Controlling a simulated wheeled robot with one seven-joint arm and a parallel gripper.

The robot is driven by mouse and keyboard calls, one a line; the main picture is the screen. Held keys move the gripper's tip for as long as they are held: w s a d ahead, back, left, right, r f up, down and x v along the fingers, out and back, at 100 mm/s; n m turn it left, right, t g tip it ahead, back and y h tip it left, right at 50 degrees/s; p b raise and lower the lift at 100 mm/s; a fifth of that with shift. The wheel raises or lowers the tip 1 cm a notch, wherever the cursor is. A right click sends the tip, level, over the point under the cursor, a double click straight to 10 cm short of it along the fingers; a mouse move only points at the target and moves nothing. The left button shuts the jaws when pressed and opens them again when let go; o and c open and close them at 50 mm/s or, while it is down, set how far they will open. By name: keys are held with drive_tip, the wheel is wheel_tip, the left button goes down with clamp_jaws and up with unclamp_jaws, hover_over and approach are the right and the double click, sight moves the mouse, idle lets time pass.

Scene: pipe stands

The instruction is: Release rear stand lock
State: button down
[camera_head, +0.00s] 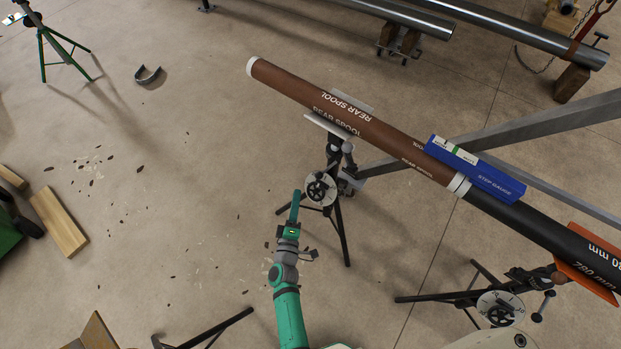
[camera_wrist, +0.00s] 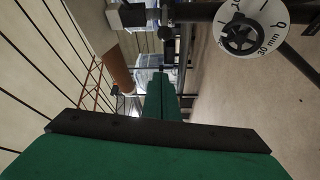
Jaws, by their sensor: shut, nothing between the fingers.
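The rear stand (camera_head: 334,190) is a dark tripod under the brown rear spool (camera_head: 350,120). It carries a white dial (camera_head: 313,190) with a black handwheel (camera_head: 319,187). In the wrist view the dial (camera_wrist: 275,22), marked 30 mm, and its handwheel (camera_wrist: 240,35) are at the upper right. Small dark fittings (camera_head: 347,150) sit on the stand just under the spool; I cannot tell which is the lock. My green gripper (camera_head: 296,196) is shut and empty, just left of the dial, apparently apart from it. In the wrist view its fingers (camera_wrist: 162,82) point forward, left of the dial.
A blue step gauge (camera_head: 474,168) lies on the pipe where the brown spool meets the black pipe (camera_head: 530,230). A second stand with a dial (camera_head: 498,306) is at the lower right.

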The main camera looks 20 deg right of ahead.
sight(328, 168)
drive_tip(key=w+d, duration=0.6)
drive_tip(key=d, duration=0.1)
idle(0.8)
drive_tip(key=shift+d, duration=0.2)
